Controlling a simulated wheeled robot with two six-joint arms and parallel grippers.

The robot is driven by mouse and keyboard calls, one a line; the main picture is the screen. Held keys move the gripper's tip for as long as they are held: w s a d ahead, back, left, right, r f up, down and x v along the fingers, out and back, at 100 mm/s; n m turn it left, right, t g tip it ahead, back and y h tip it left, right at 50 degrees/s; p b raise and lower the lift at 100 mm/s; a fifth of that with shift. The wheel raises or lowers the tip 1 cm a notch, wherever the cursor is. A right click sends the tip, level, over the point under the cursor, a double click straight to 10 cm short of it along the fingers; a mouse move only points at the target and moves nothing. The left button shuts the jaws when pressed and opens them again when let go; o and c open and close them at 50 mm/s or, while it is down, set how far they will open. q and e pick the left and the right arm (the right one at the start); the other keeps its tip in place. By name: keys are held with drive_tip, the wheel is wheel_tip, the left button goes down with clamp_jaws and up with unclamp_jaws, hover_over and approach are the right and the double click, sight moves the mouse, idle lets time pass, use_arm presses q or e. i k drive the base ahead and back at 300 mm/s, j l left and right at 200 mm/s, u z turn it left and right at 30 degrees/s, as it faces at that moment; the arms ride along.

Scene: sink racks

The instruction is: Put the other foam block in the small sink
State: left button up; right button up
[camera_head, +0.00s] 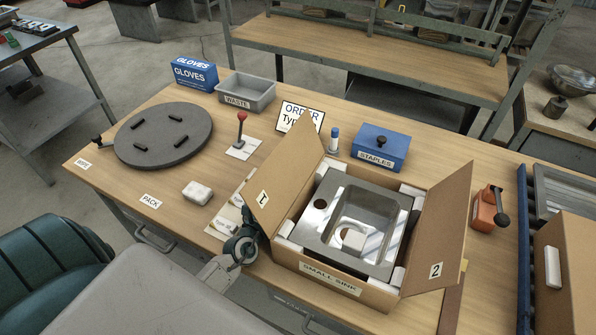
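A white foam block (197,193) lies on the wooden table near the PACK label, left of the box. The grey metal small sink (373,203) sits in an open cardboard box (318,277) labelled SMALL SINK. A pale block (353,240) lies in the sink's basin, beside a white curved piece; I cannot tell exactly what these are. White pieces show at the box corners around the sink.
A round grey turntable (163,136), WASTE bin (246,93), GLOVES box (193,72) and blue STAPLES box (380,148) stand around. The box flaps stand raised. The wood around the foam block is clear.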

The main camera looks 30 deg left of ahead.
sight(363, 226)
drive_tip(key=k+l, duration=0.1)
drive_tip(key=k, duration=0.8)
